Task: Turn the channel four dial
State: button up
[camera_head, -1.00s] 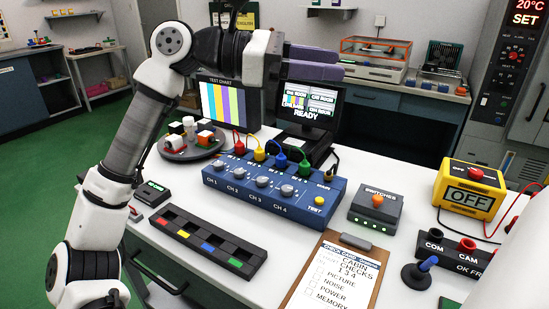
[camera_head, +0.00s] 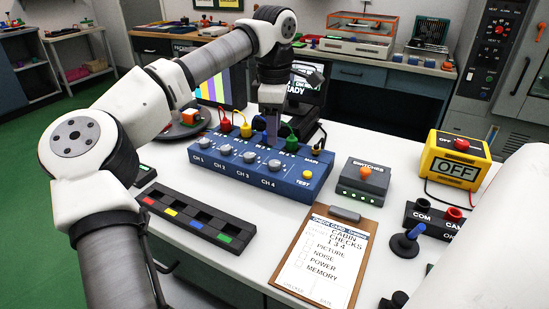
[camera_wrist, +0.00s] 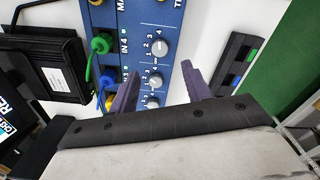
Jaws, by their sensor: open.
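The blue channel box (camera_head: 236,176) stands on the white table with a row of grey dials. The channel four dial (camera_head: 274,166) is the rightmost of the row. In the wrist view it (camera_wrist: 160,47) sits beside the IN 4 socket, just beyond my fingertips. My gripper (camera_head: 272,138) points down over the box's right half, behind the dial row in the head view. Its purple fingers (camera_wrist: 162,72) are open and empty. In the wrist view a neighbouring dial (camera_wrist: 155,80) shows between the fingers. I cannot tell the fingers' exact height above the dials.
Coloured plugs with cables, including a green one (camera_wrist: 102,44), rise along the box's back edge. A monitor (camera_head: 303,78) stands behind. A switches box (camera_head: 362,182) is to the right, a clipboard (camera_head: 327,250) in front, and a tray of coloured slots (camera_head: 187,220) front left.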

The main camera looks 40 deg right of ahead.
aim_at(274, 162)
notch_tip(274, 162, down, 9)
jog(key=shift+r, duration=0.2)
jog(key=c, duration=1)
jog(key=shift+r, duration=0.1)
jog(key=n+p, duration=0.1)
jog(key=n, duration=0.2)
jog(key=shift+n+p, duration=0.3)
jog(key=shift+n, duration=2)
